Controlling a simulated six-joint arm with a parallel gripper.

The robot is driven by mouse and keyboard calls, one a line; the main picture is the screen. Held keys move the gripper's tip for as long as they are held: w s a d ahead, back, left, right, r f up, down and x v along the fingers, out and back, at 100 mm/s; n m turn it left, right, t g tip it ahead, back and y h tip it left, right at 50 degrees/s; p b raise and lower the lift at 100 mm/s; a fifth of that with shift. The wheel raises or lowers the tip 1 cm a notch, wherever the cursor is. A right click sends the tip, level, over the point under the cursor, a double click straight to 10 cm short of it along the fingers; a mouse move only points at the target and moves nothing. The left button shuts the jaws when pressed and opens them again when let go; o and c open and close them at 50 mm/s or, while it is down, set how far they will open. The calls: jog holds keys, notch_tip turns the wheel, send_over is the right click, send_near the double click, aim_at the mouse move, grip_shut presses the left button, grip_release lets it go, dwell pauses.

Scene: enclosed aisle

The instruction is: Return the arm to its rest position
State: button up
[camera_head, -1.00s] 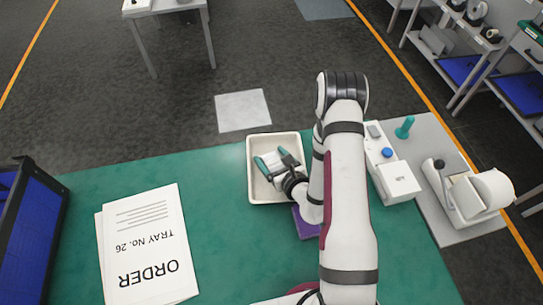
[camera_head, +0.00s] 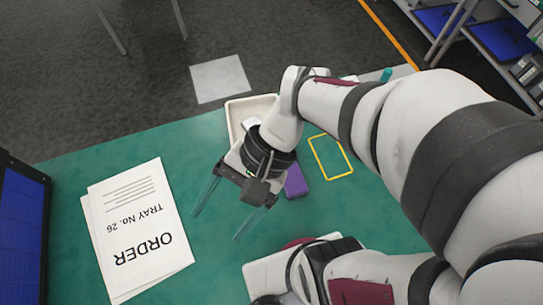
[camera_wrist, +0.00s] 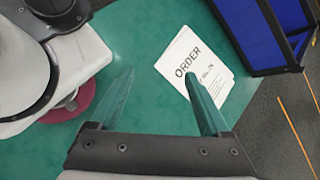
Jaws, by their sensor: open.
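My gripper (camera_head: 217,213) is open and empty above the green table (camera_head: 95,150), between the order sheet and the purple block. My arm reaches in from the right, folded back towards my base. A cream tray (camera_head: 232,128) stands at the table's far edge, partly hidden behind my wrist. A whitish item (camera_head: 250,123) lies in it.
The order sheet (camera_head: 135,225) lies left on the table. A blue-panelled bin (camera_head: 20,230) stands at the far left. A purple block (camera_head: 296,182) and a yellow outline (camera_head: 332,172) lie right of my gripper. The table's left far part is clear.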

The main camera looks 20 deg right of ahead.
jog(key=d+n+t+h, duration=0.2)
jog(key=d+t+h, duration=0.1)
jog(key=d+h, duration=0.3)
jog(key=d, duration=0.2)
jog(key=shift+d+r+n, duration=0.2)
jog(key=shift+d+n, duration=0.1)
jog(key=shift+s, duration=0.1)
